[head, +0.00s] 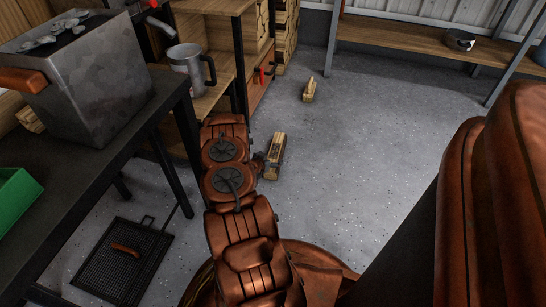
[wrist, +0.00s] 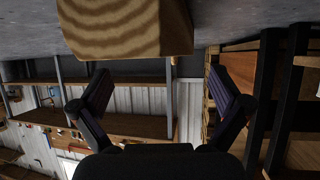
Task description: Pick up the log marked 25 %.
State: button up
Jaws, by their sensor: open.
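A split log (head: 276,154) lies on the concrete floor just right of my gripper (head: 261,162) in the head view. A second, smaller-looking log (head: 309,91) lies farther back on the floor. I cannot read a 25 % mark on either. In the wrist view a log's grained end (wrist: 125,28) fills the top middle, close to the camera. My two fingers are spread wide (wrist: 158,88) with nothing between them. The log's lower edge shows just above the fingertips in that picture, and I cannot tell whether they touch it.
A dark bench (head: 110,140) with a metal bin (head: 85,85) stands at the left. A wooden shelf unit with a metal mug (head: 187,67) is behind my arm. A mesh tray (head: 120,262) lies on the floor at lower left. The floor (head: 370,130) to the right is clear.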

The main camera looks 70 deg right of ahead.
aim_at(274, 154)
jog(key=b+x, duration=0.2)
jog(key=x, duration=0.1)
jog(key=b+x, duration=0.1)
jog(key=x, duration=0.1)
jog(key=shift+w+d+f+b, duration=0.25)
jog(key=shift+d+b, duration=0.05)
jog(key=shift+b, duration=0.05)
jog(key=shift+d, duration=0.3)
jog(key=c, duration=1.8)
jog(key=shift+c, duration=0.3)
